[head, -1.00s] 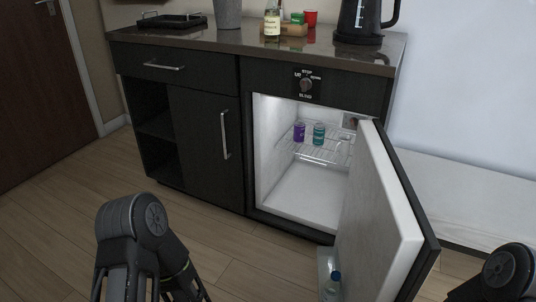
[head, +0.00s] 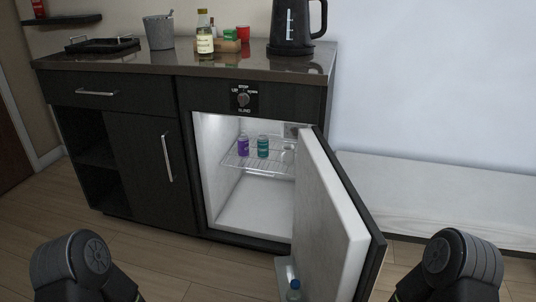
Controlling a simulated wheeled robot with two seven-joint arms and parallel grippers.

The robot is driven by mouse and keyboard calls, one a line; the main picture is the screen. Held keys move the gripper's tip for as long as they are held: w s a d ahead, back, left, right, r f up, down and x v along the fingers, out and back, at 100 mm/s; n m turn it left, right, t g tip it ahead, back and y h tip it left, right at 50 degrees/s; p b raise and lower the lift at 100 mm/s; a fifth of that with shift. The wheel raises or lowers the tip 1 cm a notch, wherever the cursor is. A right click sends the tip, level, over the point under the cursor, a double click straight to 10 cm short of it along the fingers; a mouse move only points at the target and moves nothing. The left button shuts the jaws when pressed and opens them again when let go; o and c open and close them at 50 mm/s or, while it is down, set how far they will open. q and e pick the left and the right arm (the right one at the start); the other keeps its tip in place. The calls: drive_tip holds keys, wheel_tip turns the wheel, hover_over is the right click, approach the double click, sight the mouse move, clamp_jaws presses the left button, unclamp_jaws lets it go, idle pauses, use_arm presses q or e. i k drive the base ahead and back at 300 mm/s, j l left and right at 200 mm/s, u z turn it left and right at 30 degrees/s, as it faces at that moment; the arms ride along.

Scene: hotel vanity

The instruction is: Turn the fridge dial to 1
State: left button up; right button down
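The small fridge (head: 246,214) is built into the dark cabinet, and its door (head: 324,220) stands open to the right. Inside, a purple can (head: 243,146) and a teal can (head: 263,147) stand on a wire shelf (head: 270,163). A small greyish panel (head: 297,130) shows at the upper right of the fridge interior, partly covered by the door; I cannot read a dial on it. A knob panel marked STOP and BLIND (head: 243,98) is on the cabinet face above the fridge. Only my arm links show at the bottom corners; neither gripper is visible.
On the countertop (head: 200,65) stand a black kettle (head: 293,28), a bottle (head: 204,35), a wooden box (head: 229,46), a red cup (head: 243,34), a grey bucket (head: 159,32) and a black tray (head: 102,45). A bottle (head: 293,291) sits in the door's shelf. The open door blocks the fridge's right side.

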sight(294, 130)
drive_tip(key=j+z, duration=0.1)
drive_tip(key=z, duration=0.3)
drive_tip(key=i+j+z, duration=0.1)
drive_tip(key=z, duration=0.3)
drive_tip(key=j+z, duration=0.1)
drive_tip(key=z, duration=0.35)
drive_tip(key=j+z, duration=0.25)
drive_tip(key=j, duration=0.3)
drive_tip(key=j+z, duration=0.2)
drive_tip(key=j, duration=0.3)
drive_tip(key=k+j+z, duration=0.1)
drive_tip(key=j+z, duration=0.15)
drive_tip(key=j, duration=0.25)
drive_tip(key=k+j+z, duration=0.2)
drive_tip(key=j, duration=0.8)
drive_tip(key=k+j, duration=0.1)
drive_tip(key=j, duration=0.35)
